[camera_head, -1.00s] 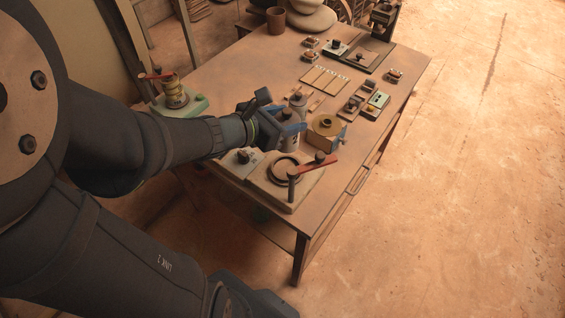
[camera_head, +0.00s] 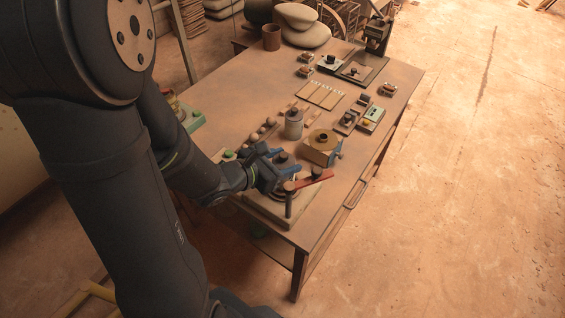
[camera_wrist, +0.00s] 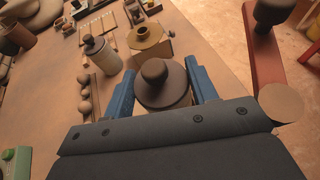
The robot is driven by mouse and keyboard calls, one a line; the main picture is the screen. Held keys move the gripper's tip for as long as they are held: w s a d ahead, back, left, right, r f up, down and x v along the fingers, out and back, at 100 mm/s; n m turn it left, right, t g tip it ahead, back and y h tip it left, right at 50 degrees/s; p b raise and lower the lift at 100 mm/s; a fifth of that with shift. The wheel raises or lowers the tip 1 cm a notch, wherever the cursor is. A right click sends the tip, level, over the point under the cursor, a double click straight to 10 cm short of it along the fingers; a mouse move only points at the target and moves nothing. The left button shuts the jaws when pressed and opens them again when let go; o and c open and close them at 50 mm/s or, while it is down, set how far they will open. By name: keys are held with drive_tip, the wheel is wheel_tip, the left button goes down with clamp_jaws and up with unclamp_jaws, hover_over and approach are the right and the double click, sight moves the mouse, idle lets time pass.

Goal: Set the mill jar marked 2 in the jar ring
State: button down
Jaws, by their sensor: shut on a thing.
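My gripper (camera_head: 281,164) has blue fingers closed around a jar with a dark, knobbed lid (camera_head: 283,157). The lid (camera_wrist: 162,86) shows between the fingers in the wrist view. The held jar is over the jar ring (camera_head: 287,195) on its pale base block (camera_head: 262,212) at the table's near end. The gripper hides most of the ring, and I cannot tell whether the jar touches it. No number on the held jar is readable. A second pale jar with a dark lid (camera_head: 293,125) stands behind; it also shows in the wrist view (camera_wrist: 101,56).
A red lever (camera_head: 314,179) with a dark knob and a post (camera_head: 289,204) stand close right of the held jar. A wooden block with a brass-coloured round top (camera_head: 322,142) is behind right. Small round knobs (camera_head: 262,130) lie left of the standing jar.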

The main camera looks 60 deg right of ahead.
drive_tip(key=shift+f, duration=0.55)
drive_tip(key=shift+f, duration=0.15)
drive_tip(key=c, duration=0.6)
unclamp_jaws()
drive_tip(key=shift+w+a+r, duration=0.1)
drive_tip(key=shift+a+r, duration=0.1)
drive_tip(key=shift+r, duration=0.05)
drive_tip(key=v, duration=1.1)
drive_tip(key=shift+a, duration=0.3)
drive_tip(key=shift+d, duration=0.15)
